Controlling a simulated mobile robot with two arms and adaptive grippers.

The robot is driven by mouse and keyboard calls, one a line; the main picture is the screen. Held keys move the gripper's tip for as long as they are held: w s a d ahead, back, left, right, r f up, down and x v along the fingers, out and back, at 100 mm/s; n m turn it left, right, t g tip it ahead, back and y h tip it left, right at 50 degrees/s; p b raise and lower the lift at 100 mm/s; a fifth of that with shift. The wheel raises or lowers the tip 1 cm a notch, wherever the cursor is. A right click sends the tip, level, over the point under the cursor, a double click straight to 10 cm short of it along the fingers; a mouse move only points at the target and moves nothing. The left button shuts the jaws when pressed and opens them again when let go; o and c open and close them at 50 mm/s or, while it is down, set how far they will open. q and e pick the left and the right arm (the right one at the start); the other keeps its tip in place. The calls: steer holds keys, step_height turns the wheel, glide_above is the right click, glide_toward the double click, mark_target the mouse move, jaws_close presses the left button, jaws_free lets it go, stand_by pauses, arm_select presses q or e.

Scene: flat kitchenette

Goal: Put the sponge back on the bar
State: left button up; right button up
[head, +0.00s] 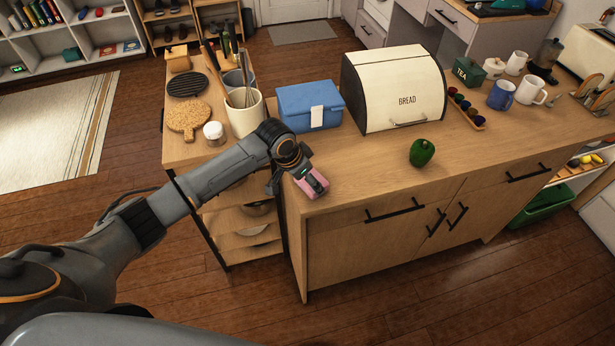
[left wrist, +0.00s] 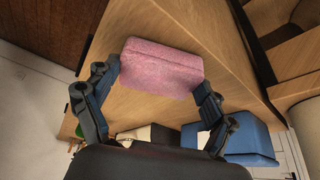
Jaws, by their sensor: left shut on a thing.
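A pink sponge (head: 313,184) shows at the left front corner of the wooden bar (head: 365,187). My left gripper (head: 304,178) is shut on it. In the left wrist view the sponge (left wrist: 162,68) sits between the two dark fingers of my left gripper (left wrist: 155,85), with the wood behind it. I cannot tell whether the sponge touches the bar top or is held just above it. The sponge is partly hidden by the gripper in the head view. My right gripper is not in view.
A blue box (head: 296,104) and a cream bread bin (head: 375,85) stand behind the sponge. A green pepper (head: 421,153) lies to the right. The bar front between sponge and pepper is clear.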

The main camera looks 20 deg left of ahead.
arm_select(q)
steer(key=shift+f, duration=0.2)
steer(key=o, duration=1)
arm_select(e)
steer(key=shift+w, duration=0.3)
arm_select(q)
steer(key=shift+r, duration=0.15)
steer(key=shift+r, duration=0.25)
steer(key=b+v, duration=0.1)
steer(key=v, duration=1)
steer(key=shift+s+a+r+b, duration=0.15)
steer(key=shift+s+r+b, duration=0.1)
steer(key=shift+b, duration=0.15)
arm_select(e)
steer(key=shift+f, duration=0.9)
